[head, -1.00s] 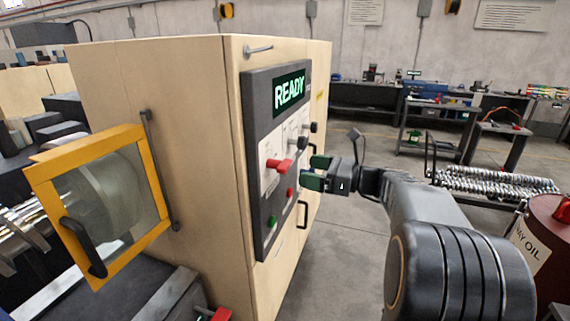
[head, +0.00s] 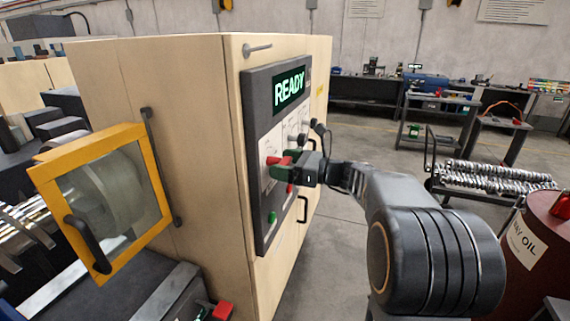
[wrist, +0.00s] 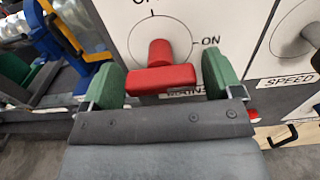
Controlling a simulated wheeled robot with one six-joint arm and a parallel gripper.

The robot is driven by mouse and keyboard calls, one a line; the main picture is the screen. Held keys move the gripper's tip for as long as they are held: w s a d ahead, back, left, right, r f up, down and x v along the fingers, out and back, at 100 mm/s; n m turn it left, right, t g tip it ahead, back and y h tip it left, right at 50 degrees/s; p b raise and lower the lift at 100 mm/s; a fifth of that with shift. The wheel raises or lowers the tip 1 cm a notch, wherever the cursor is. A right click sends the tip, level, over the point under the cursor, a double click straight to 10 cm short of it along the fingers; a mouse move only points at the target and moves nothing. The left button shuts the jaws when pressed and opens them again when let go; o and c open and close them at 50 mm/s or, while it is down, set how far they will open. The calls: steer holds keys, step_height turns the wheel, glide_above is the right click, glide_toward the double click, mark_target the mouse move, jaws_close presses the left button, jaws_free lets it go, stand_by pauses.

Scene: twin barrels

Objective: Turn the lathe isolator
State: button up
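The lathe isolator is a red handle (head: 273,160) on the dark-framed control panel (head: 258,245) of the lathe cabinet. In the wrist view the red handle (wrist: 160,78) has its bar roughly level, on a white plate marked ON at the right; another mark at the top is cut off. A label below it is partly hidden. My gripper (head: 291,168) is at the panel. In the wrist view its green fingers (wrist: 164,80) are open, one on each side of the bar. A narrow gap shows at the right finger; contact at the left one I cannot tell.
A grey SPEED knob (wrist: 313,38) is right of the handle. A READY display (head: 289,90) tops the panel, and a green button (head: 272,217) sits low on it. A yellow-framed guard (head: 50,175) is at the left. An oil drum (head: 550,250) stands at the right.

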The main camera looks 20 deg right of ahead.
steer(key=c, duration=0.8)
steer(key=shift+f, duration=0.1)
steer(key=n+b, duration=0.2)
steer(key=b, duration=0.2)
steer(key=shift+f+n, duration=0.2)
steer(key=shift+n, duration=0.2)
steer(key=n+b, duration=0.6)
steer(key=b, duration=0.1)
steer(key=n+b, duration=0.4)
steer(key=b, duration=0.1)
steer(key=shift+n, duration=0.4)
steer(key=shift+r+n+b, duration=0.2)
steer(key=shift+n+b, duration=1.5)
steer(key=shift+n, duration=0.4)
